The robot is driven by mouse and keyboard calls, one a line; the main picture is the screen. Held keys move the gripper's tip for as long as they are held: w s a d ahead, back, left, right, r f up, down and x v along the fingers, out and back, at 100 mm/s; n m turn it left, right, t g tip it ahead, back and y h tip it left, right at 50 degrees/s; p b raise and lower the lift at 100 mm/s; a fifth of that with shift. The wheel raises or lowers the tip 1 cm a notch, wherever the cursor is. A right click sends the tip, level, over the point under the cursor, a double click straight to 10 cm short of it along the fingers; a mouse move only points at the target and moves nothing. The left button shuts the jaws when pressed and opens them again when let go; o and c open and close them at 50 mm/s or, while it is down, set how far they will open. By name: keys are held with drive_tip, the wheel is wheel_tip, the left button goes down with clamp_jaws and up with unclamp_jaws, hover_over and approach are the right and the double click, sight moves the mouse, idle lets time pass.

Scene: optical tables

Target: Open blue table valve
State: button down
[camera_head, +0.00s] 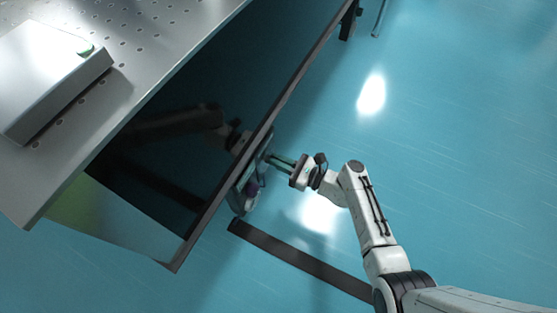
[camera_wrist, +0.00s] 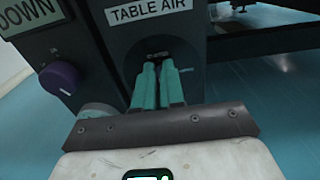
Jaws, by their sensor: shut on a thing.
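In the wrist view a dark control panel (camera_wrist: 118,55) carries a "TABLE AIR" label (camera_wrist: 150,12). Below the label, a small dark valve handle (camera_wrist: 158,56) shows at the tips of my gripper's teal fingers. My gripper (camera_wrist: 158,68) is shut on this handle, and its fingers hide most of it. In the head view, my gripper (camera_head: 272,159) reaches from the right to the same panel (camera_head: 243,184) on the table's side. How far the valve is turned cannot be told.
A purple knob (camera_wrist: 60,78) and a "DOWN" label (camera_wrist: 33,14) are left of my gripper. The optical table (camera_head: 130,55) has a grey box (camera_head: 45,75) on top. A dark floor strip (camera_head: 295,258) lies below my arm. Blue floor is open to the right.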

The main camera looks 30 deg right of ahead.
drive_tip(key=shift+w+r, duration=0.1)
drive_tip(key=shift+r, duration=0.05)
drive_tip(key=m+p, duration=0.2)
drive_tip(key=m, duration=0.1)
drive_tip(key=shift+w+d+r+m+p, duration=0.1)
drive_tip(key=shift+w+d+m+p, duration=0.1)
drive_tip(key=shift+m+p, duration=0.1)
drive_tip(key=m, duration=0.2)
drive_tip(key=m+p, duration=0.1)
drive_tip(key=m, duration=0.3)
drive_tip(key=shift+w+d+f+p, duration=0.25)
drive_tip(key=shift+f+p, duration=0.1)
drive_tip(key=shift+p, duration=0.05)
drive_tip(key=m, duration=0.4)
drive_tip(key=shift+w+d+f, duration=0.1)
drive_tip(key=shift+d+f, duration=0.05)
drive_tip(key=shift+f, duration=0.1)
drive_tip(key=shift+f+m, duration=0.2)
drive_tip(key=shift+m, duration=1.1)
drive_tip(key=shift+f+m, duration=0.1)
drive_tip(key=shift+m, duration=0.9)
drive_tip(key=c, duration=1.3)
unclamp_jaws()
drive_tip(key=shift+o, duration=0.3)
drive_tip(key=shift+f, duration=0.1)
